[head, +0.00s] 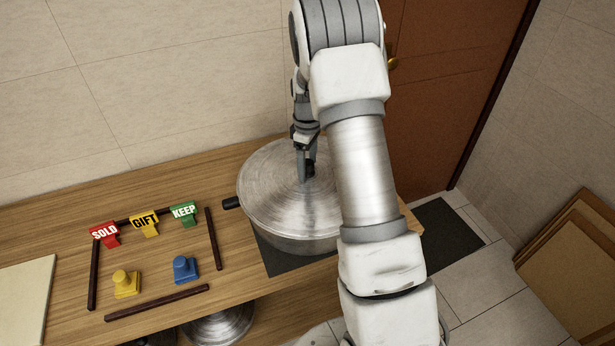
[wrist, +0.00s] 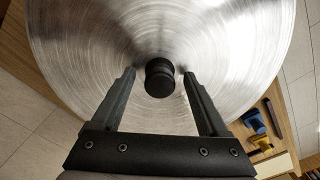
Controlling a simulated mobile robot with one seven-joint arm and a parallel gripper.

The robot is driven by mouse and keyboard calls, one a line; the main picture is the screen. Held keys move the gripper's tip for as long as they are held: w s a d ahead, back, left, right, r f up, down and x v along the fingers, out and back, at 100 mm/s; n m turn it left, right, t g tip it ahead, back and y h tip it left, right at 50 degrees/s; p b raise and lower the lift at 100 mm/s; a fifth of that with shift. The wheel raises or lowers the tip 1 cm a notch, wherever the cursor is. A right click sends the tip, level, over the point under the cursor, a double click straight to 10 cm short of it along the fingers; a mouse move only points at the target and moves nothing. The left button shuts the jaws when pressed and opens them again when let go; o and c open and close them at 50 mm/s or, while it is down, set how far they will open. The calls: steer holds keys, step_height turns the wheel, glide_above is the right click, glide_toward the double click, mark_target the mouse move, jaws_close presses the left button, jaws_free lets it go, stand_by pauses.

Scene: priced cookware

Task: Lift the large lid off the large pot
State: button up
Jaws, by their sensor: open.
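The large pot (head: 295,242) is a metal pot with a dark side handle, standing on a dark mat at the right end of the wooden table. The large lid (head: 272,185) is a brushed metal disc lying on top of the pot. It fills much of the wrist view (wrist: 95,50). The lid's black knob (wrist: 159,78) shows in the wrist view between and a little beyond my fingertips. My gripper (head: 306,172) is over the lid, pointing down. In the wrist view my gripper (wrist: 159,76) is open, with a finger on either side of the knob and gaps between.
Red SOLD (head: 104,234), yellow GIFT (head: 145,224) and green KEEP (head: 184,213) tags stand left of the pot. A yellow piece (head: 126,284) and a blue piece (head: 185,269) sit among dark strips (head: 157,302). A pale board (head: 25,300) lies far left.

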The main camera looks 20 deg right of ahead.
jaws_close()
stand_by(0.4)
stand_by(1.0)
